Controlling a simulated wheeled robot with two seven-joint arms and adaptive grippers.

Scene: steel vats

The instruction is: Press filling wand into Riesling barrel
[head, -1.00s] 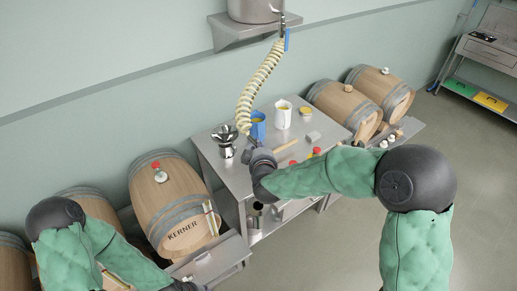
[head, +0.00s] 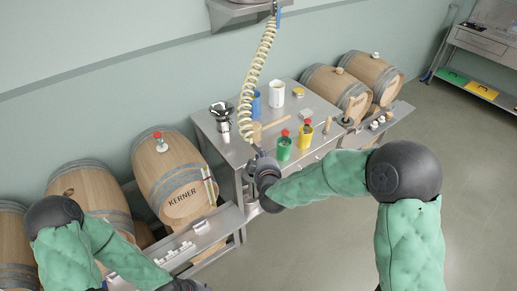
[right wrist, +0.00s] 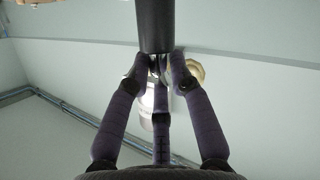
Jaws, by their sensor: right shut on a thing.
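The filling wand (right wrist: 154,25) shows as a dark cylinder with a shiny metal part in the right wrist view. My right gripper (right wrist: 160,68) is shut on it. In the head view my right gripper (head: 258,158) is at the table's near left edge, at the lower end of the cream coiled hose (head: 247,95); the wand itself is mostly hidden there. A barrel marked KERNER (head: 177,185) lies left of the table. I can read no Riesling label on any barrel. My left arm reaches the bottom edge, and its gripper is out of view.
Unlabelled barrels (head: 90,187) lie at the left, others (head: 338,90) at the right. Open floor is at the right.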

